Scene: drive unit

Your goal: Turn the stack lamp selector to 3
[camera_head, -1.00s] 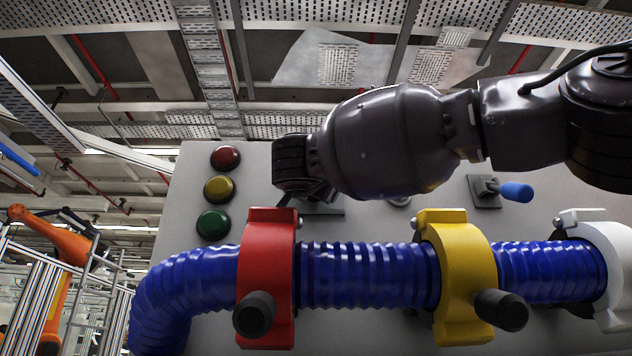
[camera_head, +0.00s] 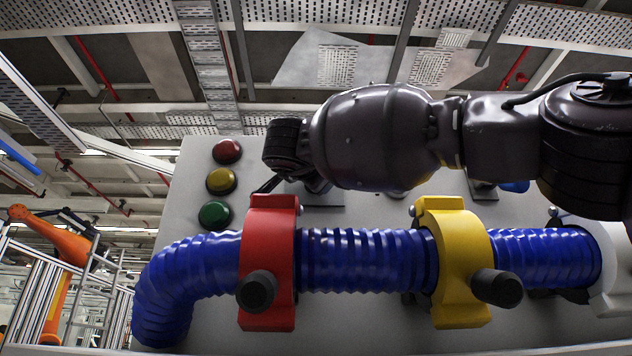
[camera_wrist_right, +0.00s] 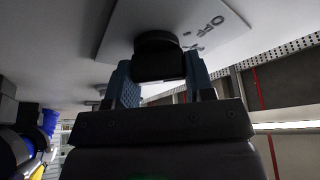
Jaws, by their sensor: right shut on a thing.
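The selector's black knob (camera_wrist_right: 158,58) sits on a pale plate (camera_wrist_right: 190,28) marked OFF in the right wrist view. My right gripper (camera_wrist_right: 164,72) has its fingers on either side of the knob and is shut on it. The other position marks and the knob's pointer cannot be read. In the head view my right gripper (camera_head: 292,186) is at the panel, just above the red clamp, and my wrist hides the knob. The red lamp (camera_head: 226,151), yellow lamp (camera_head: 221,181) and green lamp (camera_head: 215,215) stand in a column left of it. My left gripper is not in view.
A blue corrugated hose (camera_head: 365,260) runs across the grey panel (camera_head: 190,190) below my right arm. A red clamp (camera_head: 268,262), yellow clamp (camera_head: 452,262) and white clamp (camera_head: 612,270) hold it, close under the arm. A blue-handled lever (camera_head: 514,187) is partly behind my arm.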

